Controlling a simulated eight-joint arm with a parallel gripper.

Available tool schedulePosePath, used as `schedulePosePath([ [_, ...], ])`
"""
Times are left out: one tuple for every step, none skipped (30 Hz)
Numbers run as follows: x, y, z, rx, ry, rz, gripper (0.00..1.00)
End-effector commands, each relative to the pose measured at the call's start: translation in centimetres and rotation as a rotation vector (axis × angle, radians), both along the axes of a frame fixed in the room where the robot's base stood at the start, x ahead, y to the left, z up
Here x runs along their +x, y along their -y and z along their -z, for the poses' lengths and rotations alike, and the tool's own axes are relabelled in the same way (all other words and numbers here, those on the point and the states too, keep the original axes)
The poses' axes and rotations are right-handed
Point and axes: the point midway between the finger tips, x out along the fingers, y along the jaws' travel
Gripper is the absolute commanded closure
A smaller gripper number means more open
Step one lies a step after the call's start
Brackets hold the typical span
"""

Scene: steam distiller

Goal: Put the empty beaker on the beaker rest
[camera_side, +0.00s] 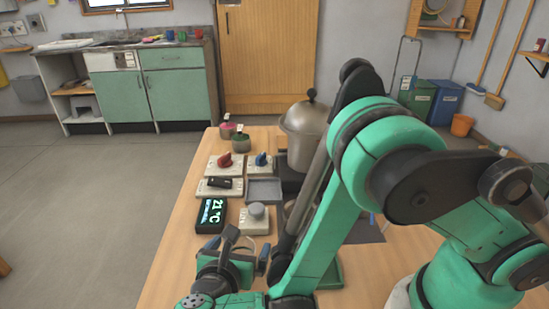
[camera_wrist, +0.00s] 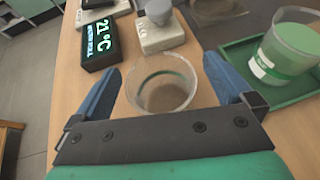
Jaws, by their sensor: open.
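The empty beaker (camera_wrist: 160,92) is clear glass and stands upright on the wooden table in the wrist view, its rim facing up. My gripper (camera_wrist: 163,68) is open, with one blue finger to the left of the beaker and one to the right, and gaps showing on both sides. In the side view my gripper (camera_side: 245,250) is low at the table's near left part; I cannot make out the beaker there. A grey square tray-like piece (camera_side: 264,190), possibly the beaker rest, lies beyond the grey-knobbed box.
A green tray (camera_wrist: 250,97) at right holds a beaker of green liquid (camera_wrist: 290,50). A 21 °C display (camera_side: 211,215) and a grey-knobbed box (camera_side: 255,219) stand ahead. Red-knobbed (camera_side: 225,163) and blue-knobbed (camera_side: 261,163) boxes and a metal pot (camera_side: 303,130) are farther back.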

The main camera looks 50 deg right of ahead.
Motion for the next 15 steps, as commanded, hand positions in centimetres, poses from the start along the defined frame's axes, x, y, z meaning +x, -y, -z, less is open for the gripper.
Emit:
schedulePosePath([
  [0.01,0.01,0.0,0.0,0.0,0.0,0.0],
  [0.0,0.0,0.0,0.0,0.0,0.0,0.0],
  [0.0,-0.01,0.0,0.0,0.0,0.0,0.0],
  [0.0,-0.01,0.0,0.0,0.0,0.0,0.0],
  [0.0,-0.01,0.0,0.0,0.0,0.0,0.06],
  [0.0,-0.02,-0.01,0.001,0.001,0.0,0.17],
  [0.0,-0.02,-0.01,0.001,0.001,0.0,0.26],
  [0.0,-0.02,-0.01,0.001,0.001,0.0,0.34],
  [-0.01,-0.03,-0.01,0.001,0.001,0.0,0.45],
  [0.0,-0.02,-0.02,0.001,0.001,0.0,0.54],
  [0.0,-0.02,-0.02,0.001,0.001,0.0,0.63],
  [0.0,-0.02,-0.02,0.001,0.001,0.0,0.74],
  [0.0,-0.02,-0.02,0.001,0.001,0.0,0.82],
  [0.0,-0.02,-0.02,0.001,0.001,0.0,0.86],
  [0.0,-0.03,-0.02,0.001,0.001,0.0,0.94],
])
